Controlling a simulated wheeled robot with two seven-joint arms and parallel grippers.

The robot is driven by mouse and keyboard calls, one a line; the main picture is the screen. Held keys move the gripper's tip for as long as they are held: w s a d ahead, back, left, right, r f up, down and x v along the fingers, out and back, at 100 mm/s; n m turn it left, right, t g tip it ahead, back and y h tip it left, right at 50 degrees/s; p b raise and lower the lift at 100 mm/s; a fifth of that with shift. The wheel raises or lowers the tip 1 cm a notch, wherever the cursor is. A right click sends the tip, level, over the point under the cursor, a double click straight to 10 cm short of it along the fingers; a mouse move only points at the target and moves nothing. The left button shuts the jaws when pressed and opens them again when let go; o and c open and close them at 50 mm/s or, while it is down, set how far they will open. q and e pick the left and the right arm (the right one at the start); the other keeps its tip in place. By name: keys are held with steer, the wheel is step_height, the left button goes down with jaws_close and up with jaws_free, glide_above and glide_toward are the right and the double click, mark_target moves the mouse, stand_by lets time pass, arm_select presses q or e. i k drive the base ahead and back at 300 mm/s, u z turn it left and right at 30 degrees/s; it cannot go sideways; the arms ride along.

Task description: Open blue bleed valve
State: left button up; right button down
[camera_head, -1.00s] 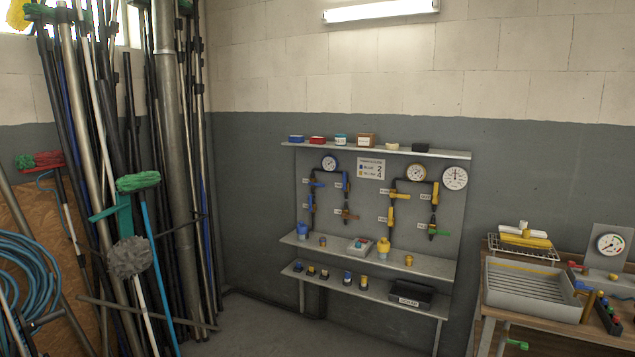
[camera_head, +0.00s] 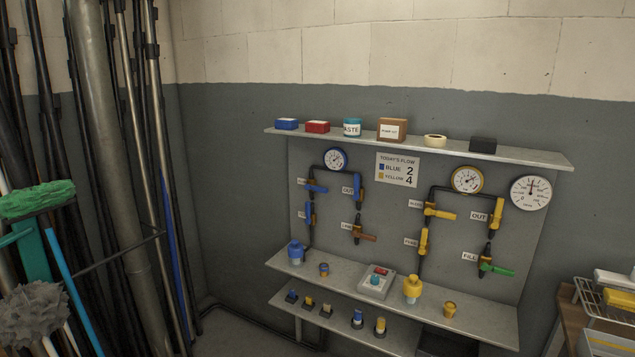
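The wall panel (camera_head: 390,250) carries a blue-marked pipe set on the left, under a blue-rimmed gauge (camera_head: 335,159). This set has a crosswise blue lever (camera_head: 316,188), an upright blue lever (camera_head: 357,187) by a label reading OUT, a lower upright blue lever (camera_head: 310,213), and a brown-orange lever (camera_head: 364,237) sticking out to the right. The small labels by the other levers are too blurred to read, so I cannot tell which is the bleed valve. Neither of my grippers shows.
A yellow-marked pipe set with a yellow-rimmed gauge (camera_head: 467,179) and a green lever (camera_head: 499,269) is on the right. A sign (camera_head: 397,170) reads blue 2, yellow 4. Poles (camera_head: 110,150) crowd the left. A wire rack (camera_head: 606,299) stands at the right.

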mark_target(308, 187)
steer(key=u, duration=0.25)
steer(key=i, duration=0.35)
steer(key=u, duration=1.05)
steer(key=i, duration=1.15)
steer(key=z, duration=0.3)
steer(key=i, duration=0.9)
steer(key=z, duration=0.95)
